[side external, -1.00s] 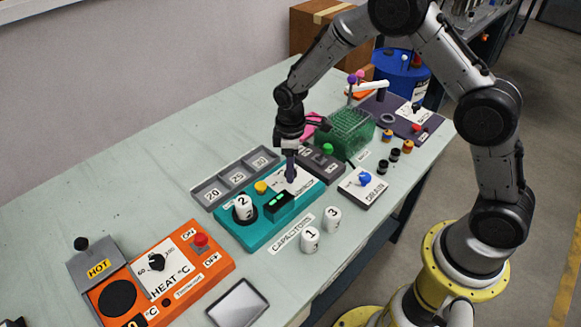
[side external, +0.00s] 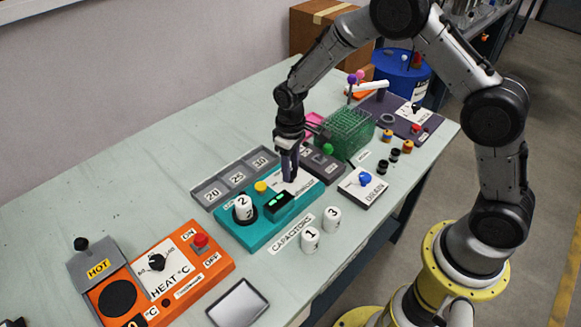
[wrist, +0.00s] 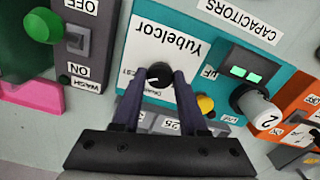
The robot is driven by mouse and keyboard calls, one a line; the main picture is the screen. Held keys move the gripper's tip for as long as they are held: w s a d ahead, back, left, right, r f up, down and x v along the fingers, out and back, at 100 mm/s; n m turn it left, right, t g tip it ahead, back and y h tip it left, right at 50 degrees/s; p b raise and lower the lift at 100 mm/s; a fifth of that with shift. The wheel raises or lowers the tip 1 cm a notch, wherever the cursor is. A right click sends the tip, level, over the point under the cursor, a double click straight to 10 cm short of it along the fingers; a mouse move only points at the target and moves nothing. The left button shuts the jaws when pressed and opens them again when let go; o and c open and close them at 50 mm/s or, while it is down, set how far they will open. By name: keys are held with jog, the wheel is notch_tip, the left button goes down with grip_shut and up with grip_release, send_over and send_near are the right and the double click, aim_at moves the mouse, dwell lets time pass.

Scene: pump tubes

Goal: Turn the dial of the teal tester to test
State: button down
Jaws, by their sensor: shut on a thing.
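The teal tester (side external: 240,234) lies mid-bench with a white dial plate, a yellow button (side external: 261,187) and a lit green display (side external: 279,204). It also fills the middle of the wrist view (wrist: 205,60). A white capacitor marked 2 (side external: 243,207) stands in its round socket. My gripper (side external: 290,179) points down over the plate. In the wrist view my gripper (wrist: 160,77) has its two fingers on either side of the black dial (wrist: 159,75), shut on it. The dial is hidden in the side view. Its pointer and the test mark are not readable.
Capacitors 1 (side external: 310,239) and 3 (side external: 332,219) stand in front of the tester. A grey bin tray (side external: 215,193) lies behind it. The wash switch box (side external: 325,163) and drain box (side external: 362,187) are to the right, the orange heater (side external: 205,268) to the left.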

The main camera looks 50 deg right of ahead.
jog(key=shift+s, duration=0.1)
jog(key=shift+c, duration=2.3)
grip_release()
notch_tip(320, 180, up, 14)
jog(key=shift+f, duration=0.1)
